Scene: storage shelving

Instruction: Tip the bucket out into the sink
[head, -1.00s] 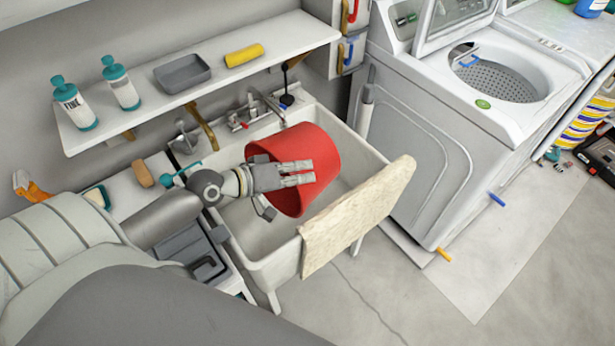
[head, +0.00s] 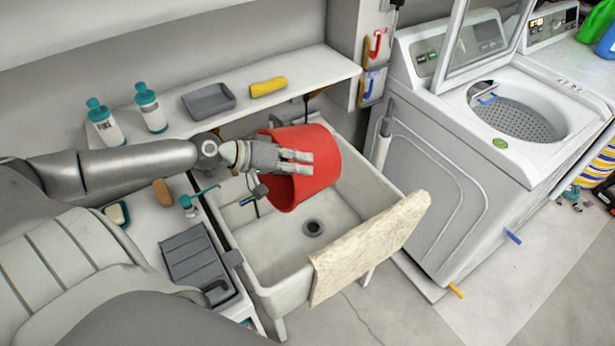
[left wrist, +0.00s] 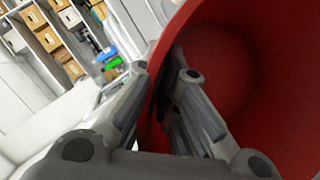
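The red bucket (head: 318,172) is tipped on its side over the back part of the white sink (head: 262,262), with its mouth toward the left. My left gripper (head: 297,162) is at the bucket's wall near the rim. In the left wrist view the gripper (left wrist: 165,90) has one finger inside the bucket (left wrist: 235,75) and one outside, with the wall between them. The sink floor and its drain (head: 313,228) show below the bucket, and no contents are visible there. My right gripper is out of view.
A beige towel (head: 368,250) hangs over the sink's front rim. A washing machine (head: 440,185) stands to the right.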

